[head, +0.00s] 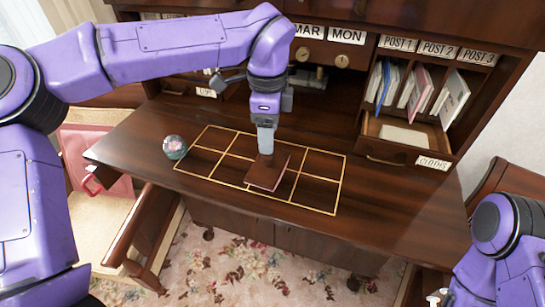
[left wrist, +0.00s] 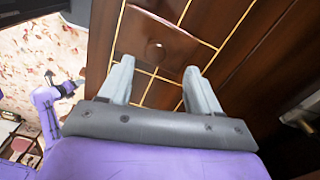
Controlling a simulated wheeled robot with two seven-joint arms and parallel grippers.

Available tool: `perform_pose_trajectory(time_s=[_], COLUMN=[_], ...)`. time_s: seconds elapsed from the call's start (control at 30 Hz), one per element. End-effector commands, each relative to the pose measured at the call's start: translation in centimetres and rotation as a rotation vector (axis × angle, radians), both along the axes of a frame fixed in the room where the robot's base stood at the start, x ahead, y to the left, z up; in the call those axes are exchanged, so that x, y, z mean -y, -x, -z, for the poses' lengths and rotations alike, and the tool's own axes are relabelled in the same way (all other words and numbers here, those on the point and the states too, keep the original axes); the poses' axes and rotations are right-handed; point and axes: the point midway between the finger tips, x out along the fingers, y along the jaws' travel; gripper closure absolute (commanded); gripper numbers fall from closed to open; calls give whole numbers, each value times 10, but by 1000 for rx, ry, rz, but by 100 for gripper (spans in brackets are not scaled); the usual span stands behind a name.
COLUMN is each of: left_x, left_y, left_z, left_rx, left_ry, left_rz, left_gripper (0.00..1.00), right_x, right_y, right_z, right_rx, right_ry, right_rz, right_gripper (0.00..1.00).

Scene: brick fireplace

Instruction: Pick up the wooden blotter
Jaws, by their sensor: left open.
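The wooden blotter (head: 268,178) is a reddish-brown block lying on the gold-lined grid (head: 341,183) of the desk. In the left wrist view the blotter (left wrist: 170,32) lies just ahead of the fingertips, with a round knob on it. My left gripper (head: 265,150) points down over the blotter's back part. In the left wrist view the left gripper's (left wrist: 160,66) two grey fingers are apart, with nothing held between them. I cannot tell whether they touch the blotter. My right arm is at the lower right; its gripper (left wrist: 70,86) shows small in the left wrist view.
A glass paperweight (head: 175,147) sits left of the grid. Letter slots (head: 417,92) and an open drawer with a pale cloth (head: 404,137) are at the back right. An open drawer (head: 150,235) juts out at the lower left. The desk's right side is clear.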

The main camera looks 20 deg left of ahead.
Motion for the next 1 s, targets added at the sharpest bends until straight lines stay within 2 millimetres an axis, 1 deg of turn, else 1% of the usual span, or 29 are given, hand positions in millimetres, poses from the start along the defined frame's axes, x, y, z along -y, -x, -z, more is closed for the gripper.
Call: perform_pose_trajectory(time_s=[0.17, 0.27, 0.33, 0.4, 0.5, 0.63, 0.67, 0.7, 0.77, 0.8, 0.83, 0.87, 1.0], left_x=[0, 0, 0, -1, -1, -1, -1, -1, -1, -1, -1, -1, -1], left_y=[-6, -10, -11, -12, -12, -12, -12, -12, -12, -12, -12, -12, -12], left_z=[20, 39, 54, 64, 70, 70, 70, 70, 70, 70, 70, 70, 70], left_rx=[-8, -13, -14, -12, -9, -9, -9, -9, -9, -9, -9, -9, -9], left_ry=[0, 0, 1, 0, 1, 2, 2, 2, 2, 2, 2, 2, 2], left_rz=[3, 4, 2, 0, 1, 0, 0, 0, 0, 0, 0, 0, 0], left_gripper=[37, 37, 37, 37, 37, 37, 40, 53, 73, 86, 96, 100, 100], right_x=[0, 0, 0, 0, 0, 0, 0, 0, 0, 0, 0, 0, 0], right_y=[1, 0, 0, 0, 0, 0, 0, 0, 0, 0, 0, 0, 0], right_z=[-12, -26, -29, -30, -30, -29, -29, -29, -29, -29, -29, -29, -29], right_rx=[-2, -2, -1, 0, 0, -1, -1, -1, -1, -1, -1, -1, -1], right_ry=[0, 0, -1, 0, 0, -1, -1, 0, 0, 0, 0, 0, -1], right_rz=[0, 0, 0, 0, 0, 0, 0, 0, 0, 0, 0, 0, 0], right_gripper=[57, 57, 57, 57, 57, 57, 57, 57, 57, 57, 57, 57, 57])
